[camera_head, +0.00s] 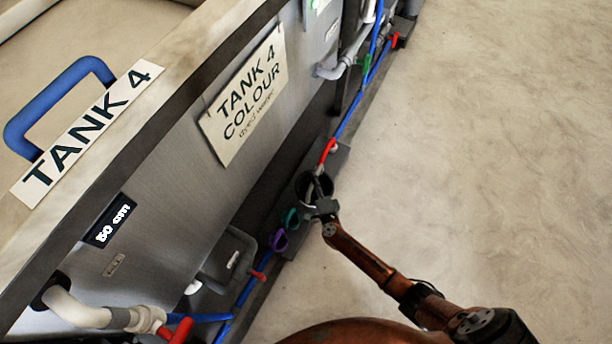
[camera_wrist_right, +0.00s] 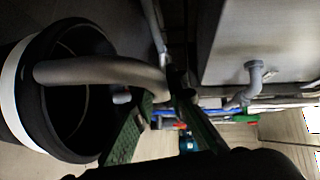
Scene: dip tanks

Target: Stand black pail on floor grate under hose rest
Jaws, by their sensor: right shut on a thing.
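The black pail (camera_head: 303,187) is small and partly covered by my right gripper (camera_head: 322,204) in the head view, beside the foot of the tank 4 front. In the right wrist view the pail (camera_wrist_right: 38,118) is large at the left, with its dark open mouth and a white band. A thick grey handle (camera_wrist_right: 100,70) crosses its mouth and runs to my right gripper (camera_wrist_right: 165,115), whose green-padded fingers are shut on it. I cannot tell if the pail touches the floor. I cannot make out the floor grate or hose rest. My left gripper is out of view.
The tank 4 wall (camera_head: 190,190) stands at the left. Blue pipe (camera_head: 350,108) with red valve handles (camera_head: 327,150) runs along its foot. Teal (camera_head: 290,218) and purple (camera_head: 279,241) items sit close to the pail. The pale floor (camera_head: 490,150) at the right is clear.

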